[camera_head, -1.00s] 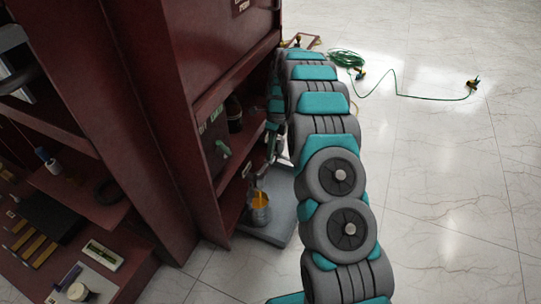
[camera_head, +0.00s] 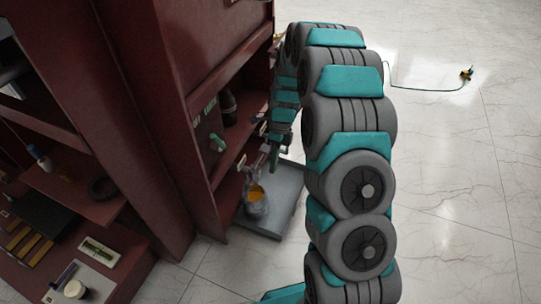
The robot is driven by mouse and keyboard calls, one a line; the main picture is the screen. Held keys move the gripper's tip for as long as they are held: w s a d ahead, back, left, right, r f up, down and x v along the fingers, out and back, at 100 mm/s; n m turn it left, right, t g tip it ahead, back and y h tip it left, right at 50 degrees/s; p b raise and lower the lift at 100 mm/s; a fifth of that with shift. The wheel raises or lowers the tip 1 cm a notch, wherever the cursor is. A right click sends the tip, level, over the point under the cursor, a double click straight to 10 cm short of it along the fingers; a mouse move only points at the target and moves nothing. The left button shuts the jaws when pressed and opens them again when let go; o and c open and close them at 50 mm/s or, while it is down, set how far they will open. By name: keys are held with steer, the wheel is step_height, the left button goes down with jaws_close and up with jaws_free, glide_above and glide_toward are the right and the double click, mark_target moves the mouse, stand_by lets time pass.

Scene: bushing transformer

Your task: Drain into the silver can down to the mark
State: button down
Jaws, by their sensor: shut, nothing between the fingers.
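The silver can (camera_head: 257,208) stands upright on a grey tray (camera_head: 284,215) at the foot of the dark red cabinet. Orange liquid shows in its mouth. A small grey fitting (camera_head: 249,180) sits just above the can; whether liquid is flowing from it is too small to tell. I cannot make out a mark on the can. My gripper (camera_head: 273,160) hangs at the end of my teal and grey arm, above and slightly right of the can. It is shut and empty, apart from the can, and its fingers are small and partly in shadow.
The dark red cabinet (camera_head: 155,110) borders the left side. A green handle (camera_head: 217,142) and a dark ribbed bushing (camera_head: 229,108) are in its open bay. Shelves with small items stand at left. A green cord (camera_head: 430,89) lies on the open tiled floor at right.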

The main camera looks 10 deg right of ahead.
steer(key=shift+s+r, duration=0.15)
steer(key=shift+s, duration=1.05)
steer(key=shift+s+r, duration=0.1)
steer(key=shift+s, duration=1.1)
steer(key=s+a+r+n+h, duration=0.1)
steer(key=s+r+n, duration=1.2)
steer(key=r, duration=0.2)
steer(key=s+r+n, duration=0.2)
steer(key=s+n, duration=0.4)
steer(key=s, duration=0.2)
steer(key=s+r+n+t+h+p, duration=0.1)
steer(key=s+r+n, duration=0.2)
steer(key=s+n, duration=0.3)
steer(key=shift+s+d+r+t, duration=0.3)
steer(key=shift+s+d, duration=0.05)
steer(key=shift+s, duration=0.6)
